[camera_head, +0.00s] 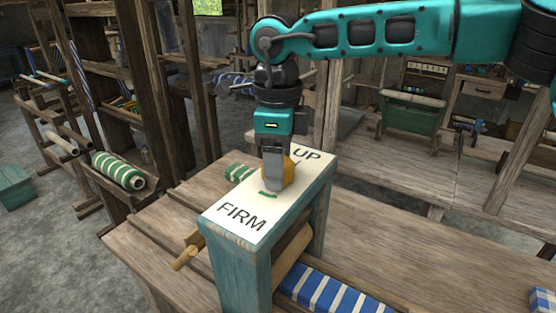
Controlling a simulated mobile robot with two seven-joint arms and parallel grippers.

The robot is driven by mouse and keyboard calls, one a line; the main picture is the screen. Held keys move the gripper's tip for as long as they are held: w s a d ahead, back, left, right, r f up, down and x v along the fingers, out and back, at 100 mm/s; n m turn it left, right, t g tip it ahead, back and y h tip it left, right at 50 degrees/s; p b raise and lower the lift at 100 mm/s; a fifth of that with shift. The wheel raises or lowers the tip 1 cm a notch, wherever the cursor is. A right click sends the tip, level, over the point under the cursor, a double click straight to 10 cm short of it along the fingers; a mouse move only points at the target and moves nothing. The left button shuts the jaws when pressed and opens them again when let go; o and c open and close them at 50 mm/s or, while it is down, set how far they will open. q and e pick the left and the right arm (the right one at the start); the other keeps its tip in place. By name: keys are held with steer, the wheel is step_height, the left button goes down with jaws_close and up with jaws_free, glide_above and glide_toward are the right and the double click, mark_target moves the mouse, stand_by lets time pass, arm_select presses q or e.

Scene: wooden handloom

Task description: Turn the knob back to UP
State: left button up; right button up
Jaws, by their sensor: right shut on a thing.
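The knob (288,172) is yellow-orange and sits on the white top plate (244,197) of a teal wooden frame. The plate reads FIRM at its near end and UP at its far end. My right gripper (275,180) points straight down and is shut on the knob, hiding much of it. A small green mark (268,194) shows on the plate just in front of the gripper. Which way the knob points cannot be told. My left gripper is not in view.
The frame stands on a wooden bench (420,245). Blue-and-white striped cloth (335,292) and a wooden roller (292,250) lie under it. A green-striped roll (118,170) rests at the left. My right arm spans the top right. The bench right of the frame is mostly clear.

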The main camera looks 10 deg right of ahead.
steer(key=n, duration=0.4)
steer(key=shift+n, duration=0.3)
steer(key=n, duration=0.3)
steer(key=shift+n, duration=0.4)
steer(key=n, duration=1)
steer(key=shift+n, duration=0.4)
steer(key=n, duration=0.9)
steer(key=shift+n, duration=1.7)
